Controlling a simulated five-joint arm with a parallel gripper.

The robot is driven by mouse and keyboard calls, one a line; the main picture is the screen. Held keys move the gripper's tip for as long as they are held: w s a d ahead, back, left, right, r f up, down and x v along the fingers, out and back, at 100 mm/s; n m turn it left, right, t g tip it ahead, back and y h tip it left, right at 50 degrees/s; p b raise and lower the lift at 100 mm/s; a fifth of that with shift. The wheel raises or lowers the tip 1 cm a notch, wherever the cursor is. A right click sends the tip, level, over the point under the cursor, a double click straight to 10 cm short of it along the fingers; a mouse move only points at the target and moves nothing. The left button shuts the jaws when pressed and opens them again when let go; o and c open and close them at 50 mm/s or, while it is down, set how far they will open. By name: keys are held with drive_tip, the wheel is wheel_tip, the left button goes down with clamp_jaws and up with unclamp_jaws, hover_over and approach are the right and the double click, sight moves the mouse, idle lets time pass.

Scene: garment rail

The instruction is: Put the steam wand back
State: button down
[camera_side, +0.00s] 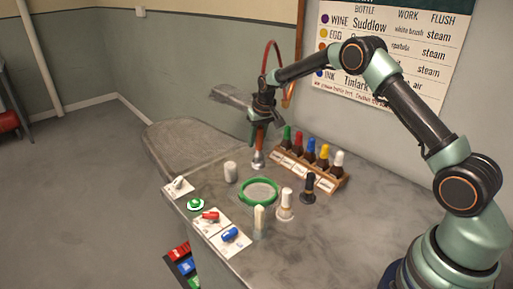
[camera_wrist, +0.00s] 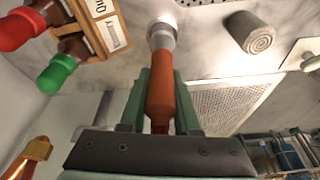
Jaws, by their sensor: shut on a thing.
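The steam wand (camera_side: 260,137) has an orange-brown handle and a pale metal nozzle. My gripper (camera_side: 261,112) is shut around its handle and holds it nozzle down above the grey worktop, left of the bottle rack. In the wrist view the wand (camera_wrist: 160,88) lies between the two green fingers of my gripper (camera_wrist: 160,98), with the nozzle pointing away from the camera. An orange hose (camera_side: 271,48) arches up behind my gripper. I cannot make out a holder for the wand.
A wooden rack (camera_side: 300,173) of colour-capped bottles stands right of the wand.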

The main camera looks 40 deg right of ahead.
drive_tip(key=shift+f, duration=0.85)
idle(0.5)
drive_tip(key=shift+c, duration=1.2)
unclamp_jaws()
wheel_tip(320, 180, up, 8)
drive_tip(key=shift+f, duration=0.2)
idle(0.9)
